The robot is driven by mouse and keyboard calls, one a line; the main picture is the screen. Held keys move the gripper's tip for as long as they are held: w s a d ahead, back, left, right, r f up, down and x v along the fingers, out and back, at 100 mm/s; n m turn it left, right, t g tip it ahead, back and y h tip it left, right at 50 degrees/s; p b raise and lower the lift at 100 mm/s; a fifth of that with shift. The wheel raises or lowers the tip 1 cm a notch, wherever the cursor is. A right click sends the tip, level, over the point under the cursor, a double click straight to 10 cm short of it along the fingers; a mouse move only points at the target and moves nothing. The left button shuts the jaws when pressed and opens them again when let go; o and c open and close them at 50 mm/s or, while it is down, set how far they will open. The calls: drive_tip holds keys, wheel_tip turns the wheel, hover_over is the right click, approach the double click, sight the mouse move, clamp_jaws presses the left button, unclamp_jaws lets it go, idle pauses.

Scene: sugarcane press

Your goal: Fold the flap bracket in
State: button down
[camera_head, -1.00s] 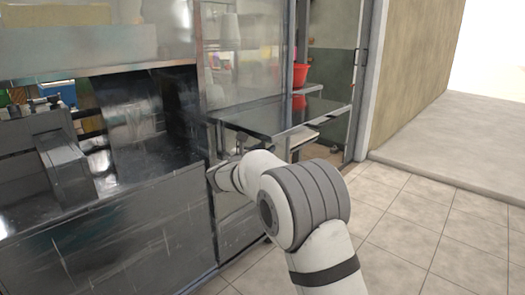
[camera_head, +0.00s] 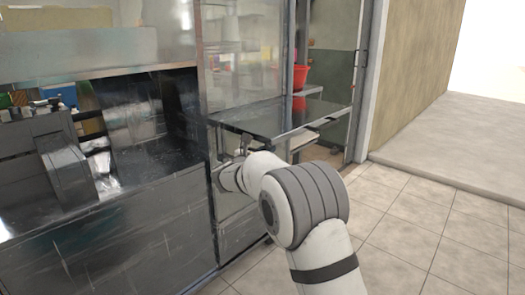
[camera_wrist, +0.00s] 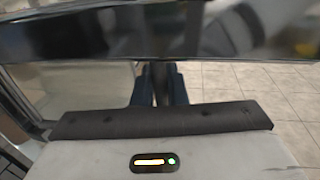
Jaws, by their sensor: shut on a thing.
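The flap (camera_head: 282,118) is a dark, shiny metal shelf that sticks out level from the machine's side. Its edge also spans the top of the wrist view (camera_wrist: 110,36). The flap bracket (camera_wrist: 159,74) is a thin dark upright bar below the flap, seen between my fingers. My gripper (camera_wrist: 160,88) is shut on the bracket, just under the flap. In the head view my wrist is beneath the flap's near left part, and the fingertips are small and hard to make out. The bracket's ends are hidden.
The sugarcane press's metal body (camera_head: 130,235) and open bay stand to the left. A glass panel (camera_head: 240,60) rises behind the flap. A red bucket (camera_head: 301,77) sits behind it. The tiled floor (camera_head: 430,225) to the right is clear.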

drive_tip(key=p+x, duration=0.1)
drive_tip(key=x, duration=0.3)
drive_tip(key=c, duration=1.5)
unclamp_jaws()
drive_tip(key=shift+c, duration=0.2)
drive_tip(key=shift+s, duration=0.1)
drive_tip(key=p+v, duration=0.1)
drive_tip(key=v, duration=0.7)
drive_tip(key=shift+o, duration=0.2)
